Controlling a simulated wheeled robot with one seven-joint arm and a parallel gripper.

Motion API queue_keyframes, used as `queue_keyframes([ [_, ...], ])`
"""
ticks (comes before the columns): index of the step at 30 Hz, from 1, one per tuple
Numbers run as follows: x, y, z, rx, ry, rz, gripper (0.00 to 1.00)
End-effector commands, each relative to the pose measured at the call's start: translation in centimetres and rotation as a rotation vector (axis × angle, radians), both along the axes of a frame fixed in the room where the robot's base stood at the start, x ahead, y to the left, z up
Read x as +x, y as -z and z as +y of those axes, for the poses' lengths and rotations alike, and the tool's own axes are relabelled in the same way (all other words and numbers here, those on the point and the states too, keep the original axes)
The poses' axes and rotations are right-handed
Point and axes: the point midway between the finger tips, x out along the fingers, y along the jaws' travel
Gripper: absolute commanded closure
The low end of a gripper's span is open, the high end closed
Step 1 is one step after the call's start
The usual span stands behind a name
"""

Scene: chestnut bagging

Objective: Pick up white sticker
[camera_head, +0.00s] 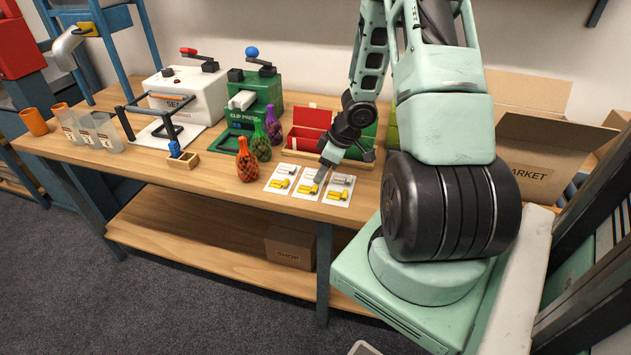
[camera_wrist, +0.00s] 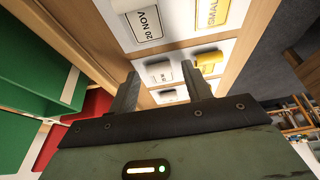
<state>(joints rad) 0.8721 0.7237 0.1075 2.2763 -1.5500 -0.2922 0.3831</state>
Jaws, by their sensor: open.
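White stickers and yellow stickers lie on three pale cards at the table's front edge; a white one (camera_head: 343,180) and a yellow one (camera_head: 338,195) are on the right card. In the wrist view a white sticker (camera_wrist: 159,75) shows between my fingertips, with a yellow one (camera_wrist: 210,60) to its right. A nearer-looking white sticker (camera_wrist: 145,24) reads "20 NOV". Another white sticker (camera_wrist: 168,95) is partly hidden low between the fingers. My gripper (camera_wrist: 160,69) is open and empty above the cards; it also shows in the head view (camera_head: 324,170). Contact cannot be told.
Orange, green and purple net bags (camera_head: 247,161) stand left of the cards. A green clip press (camera_head: 254,98) and a white sealer (camera_head: 184,88) are behind. A red tray (camera_head: 309,118) lies just behind my gripper. An open cardboard box (camera_head: 540,155) is at the right.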

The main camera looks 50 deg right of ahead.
Motion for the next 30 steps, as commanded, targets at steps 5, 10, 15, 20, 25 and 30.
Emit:
queue_keyframes([
  [5, 0.2, 0.3, 0.0, -0.002, -0.001, -0.001, 0.51],
  [10, 0.1, 0.2, 0.0, -0.001, -0.001, 0.000, 0.70],
  [15, 0.1, 0.2, 0.0, -0.001, -0.001, 0.000, 0.99],
  [20, 0.1, 0.2, 0.0, 0.000, -0.001, 0.000, 1.00],
  [25, 0.1, 0.1, 0.0, 0.000, -0.001, 0.000, 1.00],
  [30, 0.1, -1.8, 0.0, -0.003, -0.002, -0.001, 1.00],
])
